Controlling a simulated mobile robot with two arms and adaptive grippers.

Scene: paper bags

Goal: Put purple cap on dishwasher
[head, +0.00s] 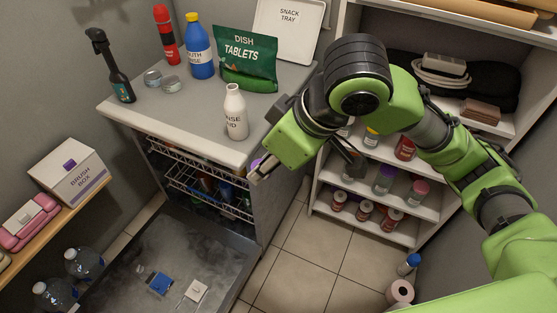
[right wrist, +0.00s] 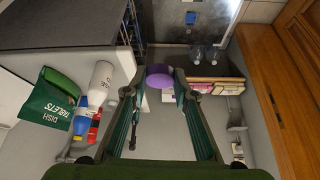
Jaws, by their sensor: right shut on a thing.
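The purple cap (right wrist: 158,77) sits between the fingertips of my right gripper (right wrist: 157,80), which is shut on it. In the head view only a little of the purple cap (head: 255,163) shows beside my right gripper (head: 262,174), near the front right corner of the dishwasher. The dishwasher (head: 165,122) has a pale grey top, an open door and pulled-out wire racks. A white bottle (head: 235,112) with no visible cap stands on the top near the front right. My left gripper is not in view.
The top also holds a green tablets bag (head: 247,62), a blue bottle (head: 200,48), a red bottle (head: 166,35), a black spray bottle (head: 112,68) and small tins (head: 172,84). Its front left is clear. The open door (head: 215,262) bears small items. A jar shelf (head: 405,235) stands right.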

